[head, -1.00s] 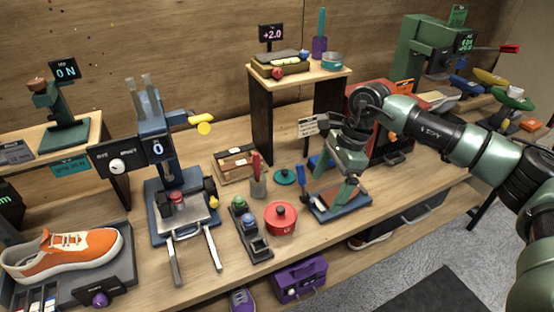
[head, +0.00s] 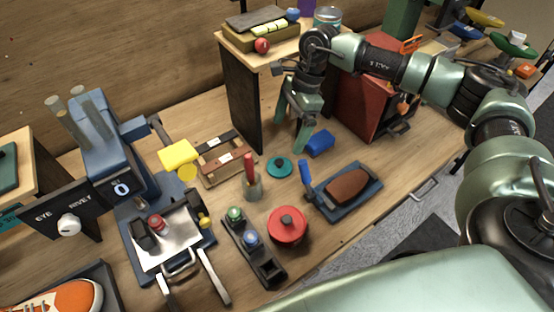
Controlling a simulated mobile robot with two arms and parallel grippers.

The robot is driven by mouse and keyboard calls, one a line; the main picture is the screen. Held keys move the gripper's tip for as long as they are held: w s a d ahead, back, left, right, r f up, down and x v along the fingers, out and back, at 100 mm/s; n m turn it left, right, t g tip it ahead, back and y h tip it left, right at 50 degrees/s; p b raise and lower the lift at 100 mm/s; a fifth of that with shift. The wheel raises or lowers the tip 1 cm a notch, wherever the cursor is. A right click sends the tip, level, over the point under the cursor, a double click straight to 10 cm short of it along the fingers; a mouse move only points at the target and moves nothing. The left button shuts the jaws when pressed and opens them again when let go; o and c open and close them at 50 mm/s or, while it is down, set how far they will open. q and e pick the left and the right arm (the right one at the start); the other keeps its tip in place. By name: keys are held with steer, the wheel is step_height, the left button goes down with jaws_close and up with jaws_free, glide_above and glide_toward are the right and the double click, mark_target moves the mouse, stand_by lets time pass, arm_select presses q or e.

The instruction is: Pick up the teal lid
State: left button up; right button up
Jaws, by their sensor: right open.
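The teal lid (head: 279,167) is a small round disc with a dark knob, lying on the wooden table between the grey cup and the blue block. My right gripper (head: 290,128) comes in from the right on a green and black arm. It points down, open, above and just behind the lid, apart from it. Nothing shows between its fingers. My left gripper is not in the head view.
A red lidded pot (head: 287,226) stands in front of the lid. A grey cup with a red handle (head: 252,182) is to its left, a blue block (head: 320,143) to its right. A blue tray with a brown pad (head: 347,187) lies front right. The raised shelf (head: 243,100) stands behind.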

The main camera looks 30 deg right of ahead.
steer(key=p, duration=0.2)
glide_above(281, 161)
steer(key=d, duration=0.2)
steer(key=x, duration=0.3)
steer(key=d+x, duration=0.1)
steer(key=x, duration=0.2)
steer(key=shift+s+d+f, duration=0.1)
steer(key=shift+d+f, duration=0.1)
steer(key=shift+x, duration=0.95)
steer(key=p+x, duration=0.1)
steer(key=x, duration=0.3)
steer(key=c, duration=1.4)
